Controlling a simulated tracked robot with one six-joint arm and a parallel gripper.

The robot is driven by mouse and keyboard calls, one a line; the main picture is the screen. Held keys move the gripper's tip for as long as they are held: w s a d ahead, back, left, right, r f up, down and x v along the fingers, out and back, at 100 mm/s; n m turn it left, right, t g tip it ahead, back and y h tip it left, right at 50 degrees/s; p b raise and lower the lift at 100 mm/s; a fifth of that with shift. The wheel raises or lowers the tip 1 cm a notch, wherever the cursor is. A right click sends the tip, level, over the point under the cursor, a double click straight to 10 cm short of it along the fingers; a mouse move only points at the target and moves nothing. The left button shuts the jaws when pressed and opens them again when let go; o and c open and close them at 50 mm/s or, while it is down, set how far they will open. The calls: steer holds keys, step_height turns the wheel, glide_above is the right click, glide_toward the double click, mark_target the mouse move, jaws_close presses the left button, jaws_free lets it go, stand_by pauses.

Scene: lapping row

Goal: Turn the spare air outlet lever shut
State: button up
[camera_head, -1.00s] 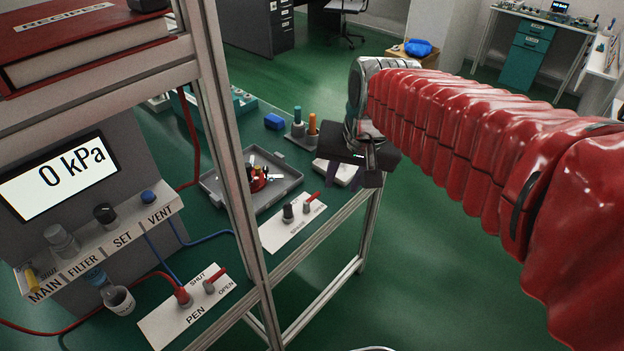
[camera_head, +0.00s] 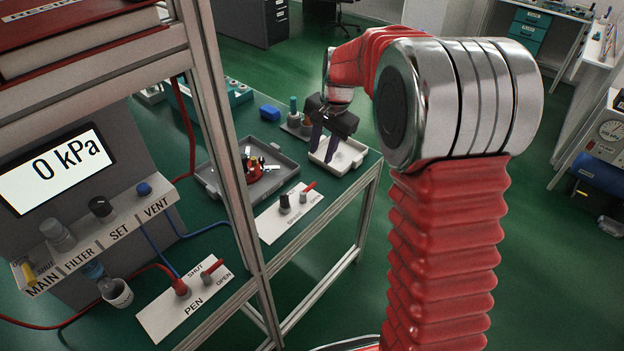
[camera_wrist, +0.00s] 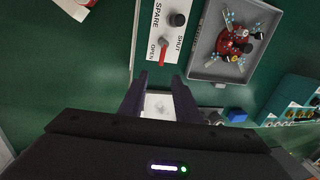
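The spare air outlet is a white plate (camera_head: 272,226) on the green bench, with a dark knob (camera_head: 285,203) and a small red lever (camera_head: 309,186). In the wrist view the red lever (camera_wrist: 162,57) points along the plate toward my gripper, beside the OPEN label; SHUT is printed on its other side. My gripper (camera_head: 321,156) hangs beyond the plate, over a small white tray (camera_head: 352,158). Its two dark fingers, also in the wrist view (camera_wrist: 159,80), are apart and empty. The lever lies just ahead of the fingertips there, not touched.
A grey tray (camera_head: 208,181) with a red fixture (camera_head: 254,172) stands beside the plate. A metal rack post (camera_head: 222,140) stands in front of the bench.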

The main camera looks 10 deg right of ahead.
mark_target(313, 185)
steer(key=shift+w+d+f, duration=0.1)
steer(key=shift+w+f, duration=0.55)
steer(key=shift+f, duration=0.15)
steer(key=x, duration=1.3)
steer(key=shift+s+f, duration=0.1)
steer(key=shift+f, duration=0.3)
jaws_close()
